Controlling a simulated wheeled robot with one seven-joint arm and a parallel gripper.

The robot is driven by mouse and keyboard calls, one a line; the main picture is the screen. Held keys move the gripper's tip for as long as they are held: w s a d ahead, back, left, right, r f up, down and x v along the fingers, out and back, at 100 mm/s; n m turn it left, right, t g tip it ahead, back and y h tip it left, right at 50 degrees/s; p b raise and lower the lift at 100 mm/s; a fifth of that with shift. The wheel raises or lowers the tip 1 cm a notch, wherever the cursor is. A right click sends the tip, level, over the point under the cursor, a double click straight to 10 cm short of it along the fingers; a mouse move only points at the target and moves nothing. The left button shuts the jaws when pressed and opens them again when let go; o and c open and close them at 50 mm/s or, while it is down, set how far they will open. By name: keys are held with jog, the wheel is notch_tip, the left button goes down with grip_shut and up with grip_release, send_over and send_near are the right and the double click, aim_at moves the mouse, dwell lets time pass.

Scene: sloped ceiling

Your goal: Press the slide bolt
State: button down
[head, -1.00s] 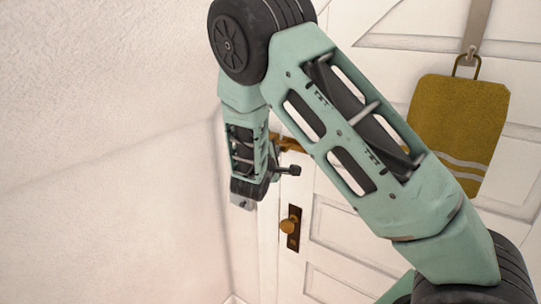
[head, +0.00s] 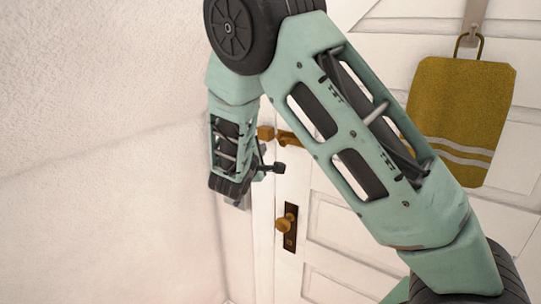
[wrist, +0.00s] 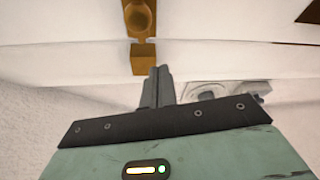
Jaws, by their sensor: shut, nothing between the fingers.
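The brass slide bolt (head: 290,139) is on the white door near its left edge, partly hidden by my arm in the head view. A small brass block (head: 265,133) sits on the frame to its left. In the wrist view the bolt (wrist: 139,18) is at the top edge, with the block (wrist: 143,57) below it. My gripper (wrist: 158,72) is shut and empty, its fingertips just below and right of the block in that view. I cannot tell whether they touch it. In the head view the gripper is mostly hidden behind my wrist, left of the bolt.
A brass knob (head: 284,222) on a dark plate is lower on the door. A textured white wall (head: 90,200) is close on the left.

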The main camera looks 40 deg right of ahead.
jog(key=b+v, duration=0.2)
jog(key=v, duration=0.6)
jog(key=shift+b, duration=0.3)
jog(key=shift+s+r, duration=0.1)
jog(key=shift+r, duration=0.05)
jog(key=s+a+f+m+g+y+b, duration=0.1)
jog(key=s+a+f+m+g+y, duration=0.1)
jog(key=s+f+g, duration=0.55)
jog(key=s+a+f+g+y+b, duration=0.1)
jog(key=s+a+f+y, duration=0.1)
jog(key=s+a+y, duration=0.4)
jog(key=s+a+f+g+y+b, duration=0.2)
jog(key=s+a+y, duration=0.4)
jog(key=s+a, duration=0.6)
jog(key=s, duration=0.7)
jog(key=shift+a+f+m, duration=0.2)
jog(key=shift+a+m, duration=0.1)
jog(key=shift+m, duration=0.1)
